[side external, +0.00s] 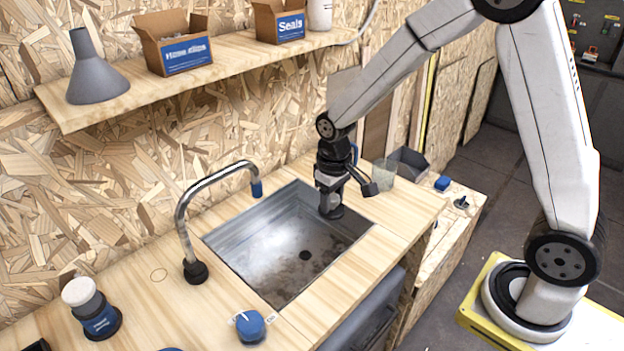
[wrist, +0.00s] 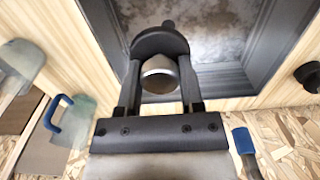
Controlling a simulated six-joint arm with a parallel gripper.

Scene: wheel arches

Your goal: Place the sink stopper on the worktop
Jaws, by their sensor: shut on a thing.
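My gripper (side external: 330,188) points down over the right part of the metal sink (side external: 262,232), near its back corner. In the wrist view its two fingers (wrist: 160,68) are shut on the sink stopper, a dark round disc (wrist: 158,42) with a pale metal cylindrical part between the fingers. In the side view the stopper (side external: 330,212) shows only as a small dark shape under the gripper. Its exact height is hard to tell. The wooden worktop (side external: 320,312) surrounds the sink.
A curved tap (side external: 196,268) with a blue tip stands left of the sink. A clear cup (side external: 383,172) and grey bin (side external: 408,160) stand right of my gripper. A shelf (side external: 215,72) with boxes is above.

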